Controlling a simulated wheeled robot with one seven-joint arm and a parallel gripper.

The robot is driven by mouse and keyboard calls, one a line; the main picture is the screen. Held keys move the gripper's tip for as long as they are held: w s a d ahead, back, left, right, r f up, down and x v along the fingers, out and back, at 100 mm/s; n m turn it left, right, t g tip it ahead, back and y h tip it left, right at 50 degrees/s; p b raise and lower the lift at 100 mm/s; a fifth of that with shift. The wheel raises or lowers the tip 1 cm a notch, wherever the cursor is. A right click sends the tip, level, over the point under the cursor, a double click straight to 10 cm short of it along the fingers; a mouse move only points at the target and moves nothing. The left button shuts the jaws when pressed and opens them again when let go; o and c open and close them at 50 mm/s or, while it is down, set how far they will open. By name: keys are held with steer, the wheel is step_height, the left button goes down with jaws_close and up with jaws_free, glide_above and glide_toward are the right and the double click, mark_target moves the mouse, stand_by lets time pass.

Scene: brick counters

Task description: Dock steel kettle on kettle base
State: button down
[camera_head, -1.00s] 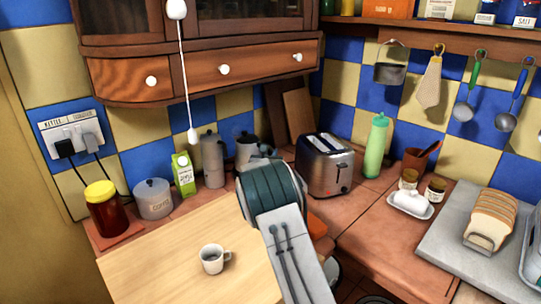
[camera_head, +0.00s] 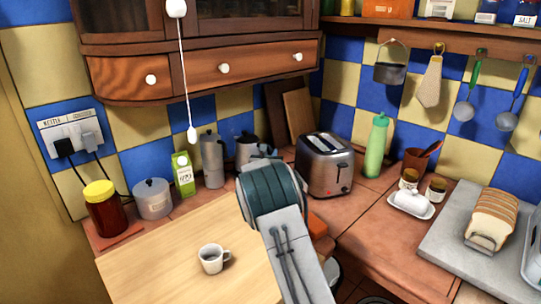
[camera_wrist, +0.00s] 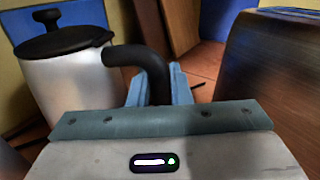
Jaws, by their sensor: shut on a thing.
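The steel kettle (camera_head: 246,147) stands at the back of the counter, partly hidden behind my arm in the head view. In the wrist view the kettle (camera_wrist: 70,88) has a pale metal body, a black lid with a knob, and a curved black handle on its right side. My gripper (camera_wrist: 156,88) is shut on that handle, with one blue-grey finger on each side. The kettle looks upright. I cannot tell whether its underside touches anything. The kettle base cannot be made out; my arm and the kettle cover that area.
A steel toaster (camera_head: 326,165) stands close on the right. A moka pot (camera_head: 212,160), a milk carton (camera_head: 183,174) and a coffee tin (camera_head: 153,198) stand to the left. A white mug (camera_head: 212,259) sits on the wooden board (camera_head: 150,265). A cord (camera_head: 184,80) hangs in front of the cabinet.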

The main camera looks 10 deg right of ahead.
steer(key=shift+f+b, duration=0.5)
steer(key=shift+b, duration=0.15)
steer(key=c, duration=1.6)
jaws_free()
steer(key=shift+s+f, duration=0.1)
steer(key=shift+f, duration=0.15)
steer(key=shift+b+v, duration=2.1)
steer(key=shift+v, duration=3.4)
steer(key=shift+r, duration=0.1)
